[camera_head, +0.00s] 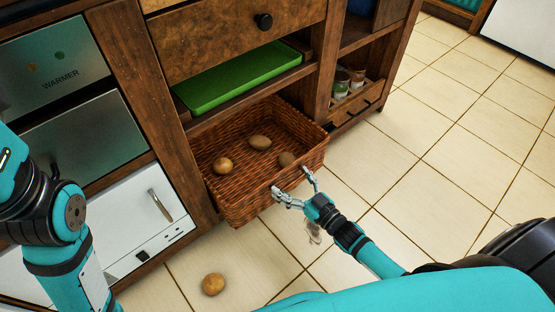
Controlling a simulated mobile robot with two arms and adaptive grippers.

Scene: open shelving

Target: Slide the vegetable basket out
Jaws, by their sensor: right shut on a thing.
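The brown wicker vegetable basket (250,196) sits low in the wooden shelving, its front part sticking out past the shelf over the floor. Several round brown vegetables, like potatoes, lie in it, one of them (260,142) near the middle. My right gripper (291,183) is at the basket's front wall, near its right corner, shut on the rim. The fingers partly hide that stretch of wall. The back of the basket is hidden under the shelf above. My left arm shows at the left edge, but its gripper is out of view.
A green tray (236,79) lies on the shelf above the basket. One potato (213,284) lies on the tiled floor in front. A small blurred item (313,233) shows below my right gripper. White and steel appliance fronts stand at left. Tiled floor (440,150) at right is clear.

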